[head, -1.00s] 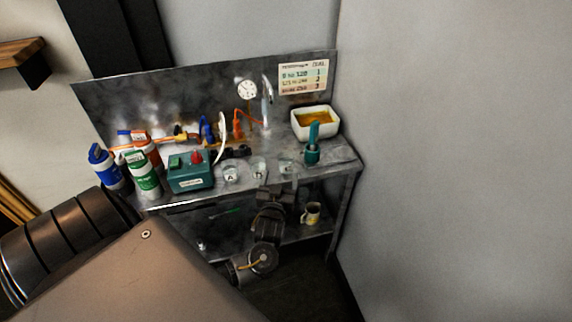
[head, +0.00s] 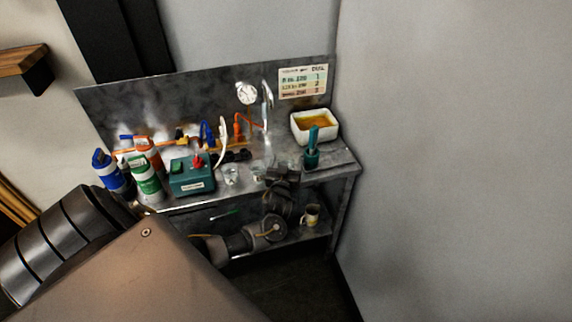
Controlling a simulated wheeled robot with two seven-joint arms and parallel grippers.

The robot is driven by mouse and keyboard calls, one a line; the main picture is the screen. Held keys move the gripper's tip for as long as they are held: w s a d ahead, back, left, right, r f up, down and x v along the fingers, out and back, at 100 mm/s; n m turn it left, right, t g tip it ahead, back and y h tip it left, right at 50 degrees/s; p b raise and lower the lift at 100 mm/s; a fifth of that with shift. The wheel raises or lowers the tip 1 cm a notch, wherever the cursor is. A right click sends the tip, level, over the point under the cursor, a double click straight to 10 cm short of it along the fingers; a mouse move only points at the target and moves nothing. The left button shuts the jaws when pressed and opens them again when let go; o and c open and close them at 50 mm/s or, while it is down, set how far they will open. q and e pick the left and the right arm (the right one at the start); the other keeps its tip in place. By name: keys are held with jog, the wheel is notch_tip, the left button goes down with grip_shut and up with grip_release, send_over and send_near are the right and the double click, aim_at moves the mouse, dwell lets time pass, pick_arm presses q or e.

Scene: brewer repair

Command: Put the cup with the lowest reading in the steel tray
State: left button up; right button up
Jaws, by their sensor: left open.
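Small clear cups stand in a row near the front edge of the steel bench. The left cup (head: 231,175) shows plainly; the middle cup (head: 258,169) is partly covered by my left gripper. The third cup, seen earlier to the right, is mostly hidden behind the gripper. My left gripper (head: 279,170) is open at the bench's front edge, over or just before the middle and right cups; I cannot tell if it touches one. No reading is legible. I cannot pick out a steel tray. My right gripper is not in view.
A teal tool in a holder (head: 312,152) stands right of the cups, before a white basin (head: 315,125) of amber liquid. A green box (head: 192,177) and several bottles (head: 146,174) stand left. A mug (head: 310,215) sits on the lower shelf. A wall closes the right side.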

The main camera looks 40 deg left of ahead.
pick_arm(q)
jog(key=shift+w+a, duration=0.3)
jog(key=shift+w, duration=0.2)
jog(key=c, duration=1.2)
jog(key=shift+o, duration=0.2)
jog(key=shift+r, duration=0.1)
jog(key=shift+r+b, duration=0.45)
jog(key=shift+r, duration=0.55)
jog(key=s+d+r+b, duration=0.1)
jog(key=s+d+r, duration=0.7)
jog(key=s+r, duration=0.2)
jog(key=shift+s+d+r, duration=0.15)
jog(key=shift+s+r, duration=0.2)
jog(key=shift+s, duration=0.2)
